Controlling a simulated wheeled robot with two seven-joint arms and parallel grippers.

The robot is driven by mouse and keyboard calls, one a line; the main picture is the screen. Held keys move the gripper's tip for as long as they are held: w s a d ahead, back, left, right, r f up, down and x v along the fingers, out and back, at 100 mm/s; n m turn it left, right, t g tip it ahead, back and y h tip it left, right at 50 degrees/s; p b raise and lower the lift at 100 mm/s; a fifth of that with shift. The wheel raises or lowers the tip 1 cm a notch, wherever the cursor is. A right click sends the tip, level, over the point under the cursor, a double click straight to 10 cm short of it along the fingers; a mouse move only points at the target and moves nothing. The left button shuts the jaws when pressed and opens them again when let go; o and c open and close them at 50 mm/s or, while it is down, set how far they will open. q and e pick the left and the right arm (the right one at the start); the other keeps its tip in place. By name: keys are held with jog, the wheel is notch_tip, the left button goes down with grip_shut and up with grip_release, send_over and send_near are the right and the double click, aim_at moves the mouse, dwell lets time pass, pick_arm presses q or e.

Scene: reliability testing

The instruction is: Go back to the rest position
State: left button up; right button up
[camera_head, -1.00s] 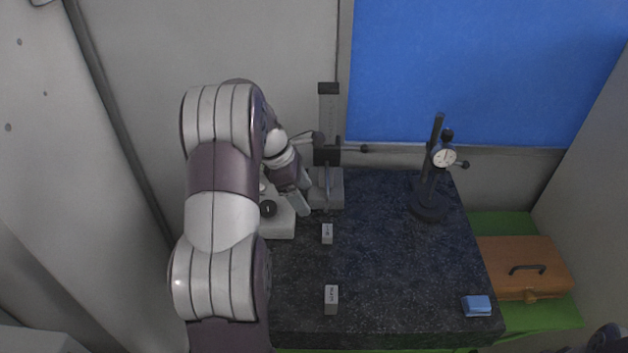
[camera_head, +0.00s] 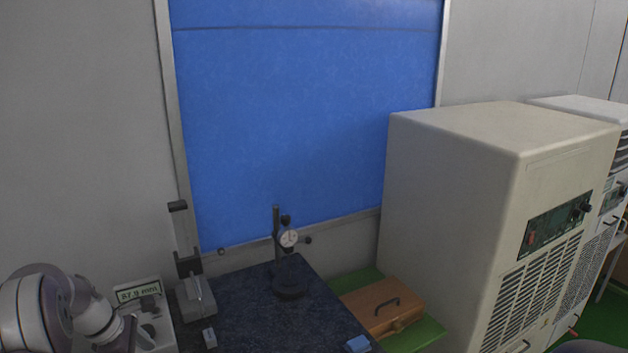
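My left arm shows at the lower left, and its gripper (camera_head: 128,329) is beside a white instrument (camera_head: 158,328) whose display reads 87.9 mm. The fingers are too small and partly hidden to tell whether they are open or shut. My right gripper is not in view. Only a dark sliver, perhaps my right arm, shows at the bottom right edge.
A dark granite table (camera_head: 245,320) bears a grey height gauge (camera_head: 195,295), a dial indicator stand (camera_head: 290,280), a small grey block (camera_head: 209,338) and a blue block (camera_head: 358,344). An orange case (camera_head: 385,310) lies right of it. A large beige cabinet (camera_head: 450,190) stands beyond.

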pick_arm(q)
jog(key=s+d+f+m+b, duration=0.1)
jog(key=f+m, duration=0.1)
jog(key=s+d+f+m+g+y+b, duration=0.1)
jog(key=s+f+m, duration=0.1)
jog(key=m, duration=0.1)
jog(key=s+d+f+m+b, duration=0.1)
jog(key=f+m, duration=0.1)
jog(key=m, duration=0.1)
jog(key=shift+s+d+f+g+y, duration=0.1)
jog(key=shift+s+f+g+y, duration=0.2)
jog(key=shift+y, duration=0.1)
jog(key=s+d+f+m+b, duration=0.4)
jog(key=s+d+m+b, duration=0.1)
jog(key=d+m, duration=0.2)
jog(key=s+d+f+m+y+b, duration=0.1)
jog(key=s+d+f+m+b, duration=0.3)
jog(key=s+d+m+b, duration=0.1)
jog(key=d+m+b, duration=0.1)
jog(key=d+m, duration=0.1)
jog(key=d, duration=0.1)
jog(key=shift+s+d+f+y, duration=0.2)
jog(key=shift+s+d+y, duration=0.1)
jog(key=shift+s, duration=0.1)
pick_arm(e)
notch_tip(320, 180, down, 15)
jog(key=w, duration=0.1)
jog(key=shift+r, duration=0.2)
